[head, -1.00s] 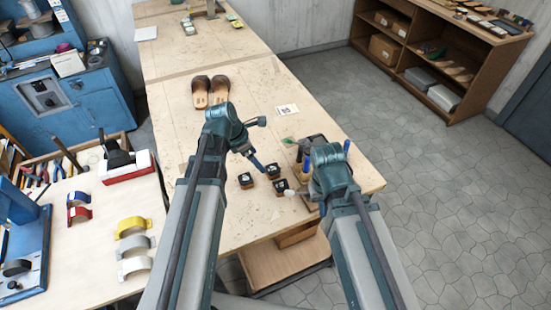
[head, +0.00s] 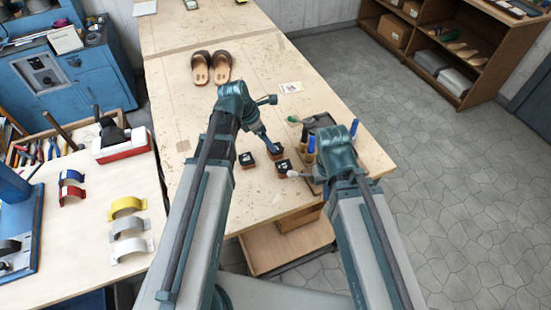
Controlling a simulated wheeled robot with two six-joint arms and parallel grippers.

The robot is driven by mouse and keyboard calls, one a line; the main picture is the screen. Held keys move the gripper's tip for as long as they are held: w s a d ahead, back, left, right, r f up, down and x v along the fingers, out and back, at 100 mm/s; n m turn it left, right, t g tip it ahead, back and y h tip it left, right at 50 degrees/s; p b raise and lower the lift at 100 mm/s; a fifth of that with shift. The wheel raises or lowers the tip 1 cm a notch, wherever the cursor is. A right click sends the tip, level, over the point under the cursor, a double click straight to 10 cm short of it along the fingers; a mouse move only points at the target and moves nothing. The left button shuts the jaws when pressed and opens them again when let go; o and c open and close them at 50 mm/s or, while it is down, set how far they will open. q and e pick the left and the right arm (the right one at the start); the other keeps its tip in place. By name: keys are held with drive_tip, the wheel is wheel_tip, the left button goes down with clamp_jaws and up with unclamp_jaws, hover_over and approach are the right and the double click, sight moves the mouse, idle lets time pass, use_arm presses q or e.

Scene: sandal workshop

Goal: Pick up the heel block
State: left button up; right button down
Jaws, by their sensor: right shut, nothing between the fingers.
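Several small blocks with black tops, white marks and brown sides stand close together on the wooden table: a left block (head: 246,159), a far block (head: 275,151) and a near block (head: 283,167). I cannot tell which, if any, is the heel block. My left gripper (head: 269,143) points down at the far block, its tip overlapping it in the picture; whether it touches is unclear, and so is its jaw opening. My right gripper (head: 294,174) is shut and empty, pointing left beside the near block. My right forearm hides part of the table.
A dark rack with upright tools (head: 310,145) stands by my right wrist. Brown sandals (head: 211,69) lie farther back on the long table (head: 215,205). A left bench holds coloured curved pieces (head: 127,207) and a red-and-white box (head: 122,147).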

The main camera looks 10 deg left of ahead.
sight(273, 158)
use_arm(q)
drive_tip(key=shift+b+x, duration=0.6)
drive_tip(key=shift+x, duration=0.65)
use_arm(e)
drive_tip(key=shift+f, duration=1.15)
drive_tip(key=shift+f, duration=0.1)
use_arm(q)
drive_tip(key=b+x, duration=0.4)
drive_tip(key=shift+s+f, duration=0.2)
drive_tip(key=shift+f, duration=0.15)
drive_tip(key=shift+w+d+f+b, duration=0.15)
drive_tip(key=shift+f+b, duration=0.2)
drive_tip(key=shift+b, duration=0.2)
use_arm(e)
wheel_tip(273, 158, down, 5)
drive_tip(key=shift+r, duration=0.1)
use_arm(q)
drive_tip(key=shift+r, duration=0.1)
drive_tip(key=c, duration=1.5)
drive_tip(key=shift+o, duration=0.2)
drive_tip(key=shift+r, duration=0.1)
use_arm(e)
drive_tip(key=shift+r, duration=0.1)
